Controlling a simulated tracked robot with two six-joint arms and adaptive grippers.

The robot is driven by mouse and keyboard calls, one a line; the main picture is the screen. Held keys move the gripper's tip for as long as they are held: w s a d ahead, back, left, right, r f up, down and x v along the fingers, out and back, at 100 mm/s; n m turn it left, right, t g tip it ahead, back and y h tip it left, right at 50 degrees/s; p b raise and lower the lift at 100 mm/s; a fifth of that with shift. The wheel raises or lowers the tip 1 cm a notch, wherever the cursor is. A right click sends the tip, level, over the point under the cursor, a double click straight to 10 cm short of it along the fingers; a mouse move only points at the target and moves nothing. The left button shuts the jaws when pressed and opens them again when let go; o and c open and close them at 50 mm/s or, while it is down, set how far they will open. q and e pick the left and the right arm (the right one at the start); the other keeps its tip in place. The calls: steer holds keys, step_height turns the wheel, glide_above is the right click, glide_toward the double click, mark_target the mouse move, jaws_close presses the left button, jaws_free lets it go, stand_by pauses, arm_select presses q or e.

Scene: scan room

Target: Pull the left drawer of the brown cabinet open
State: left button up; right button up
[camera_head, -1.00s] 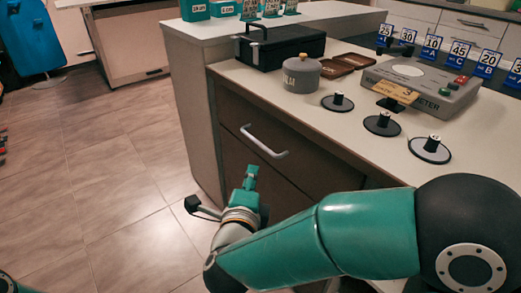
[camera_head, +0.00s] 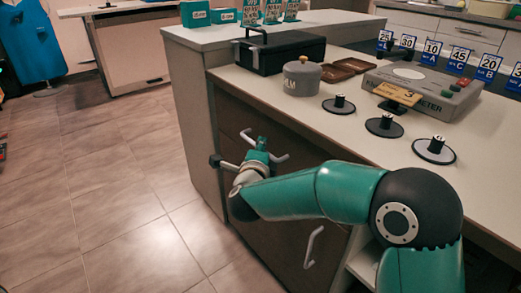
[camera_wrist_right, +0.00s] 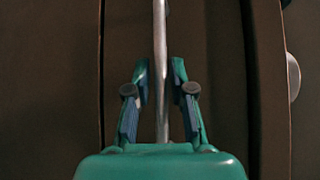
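The brown cabinet (camera_head: 222,108) stands under the pale counter. Its left drawer appears closed, flush with the front. The drawer's silver bar handle (camera_head: 280,157) is partly hidden behind my right gripper (camera_head: 258,146), which is at the handle's middle. In the right wrist view the handle bar (camera_wrist_right: 160,40) runs upright between the two fingers of my right gripper (camera_wrist_right: 160,78). The fingers are apart, one on each side of the bar, with a narrow gap on both sides. My left gripper is out of view.
A second, slanted handle (camera_head: 313,247) sits lower on the cabinet front. On the counter are a black case (camera_head: 280,54), a grey pot (camera_head: 302,78), several black-based weights (camera_head: 338,104) and a grey meter (camera_head: 425,88). The tiled floor (camera_head: 110,190) left of the cabinet is clear.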

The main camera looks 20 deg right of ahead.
jaws_close()
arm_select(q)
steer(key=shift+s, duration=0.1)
arm_select(e)
steer(key=shift+a+f, duration=0.1)
steer(key=shift+f, duration=0.05)
